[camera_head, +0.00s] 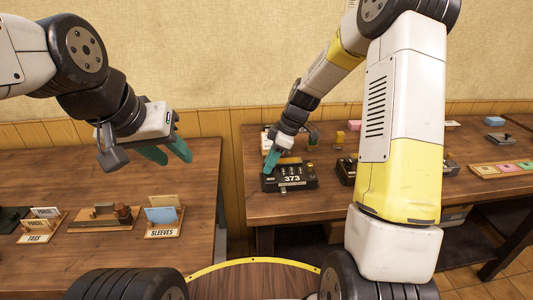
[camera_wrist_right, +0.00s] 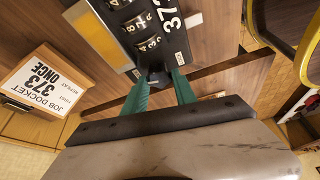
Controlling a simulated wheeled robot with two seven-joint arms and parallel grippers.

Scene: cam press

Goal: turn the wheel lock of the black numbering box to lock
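The black numbering box (camera_head: 290,178) sits on the right table with a 373 label on it. In the right wrist view the box (camera_wrist_right: 137,22) shows number wheels, a yellow panel and the 373 label. A small dark knob, seemingly the wheel lock (camera_wrist_right: 158,79), sticks out of its near end. My right gripper (camera_head: 271,162) is at the left end of the box. My left gripper (camera_head: 168,153) is open and empty, above the left table.
A job docket card (camera_wrist_right: 40,88) reading 373 ONCE stands by the box. The left table (camera_head: 100,250) holds a SLEEVES holder (camera_head: 163,215), a wooden block stand (camera_head: 105,217) and a TAGS holder (camera_head: 40,226). A gap separates the two tables. A tray of coloured pads (camera_head: 505,168) lies far right.

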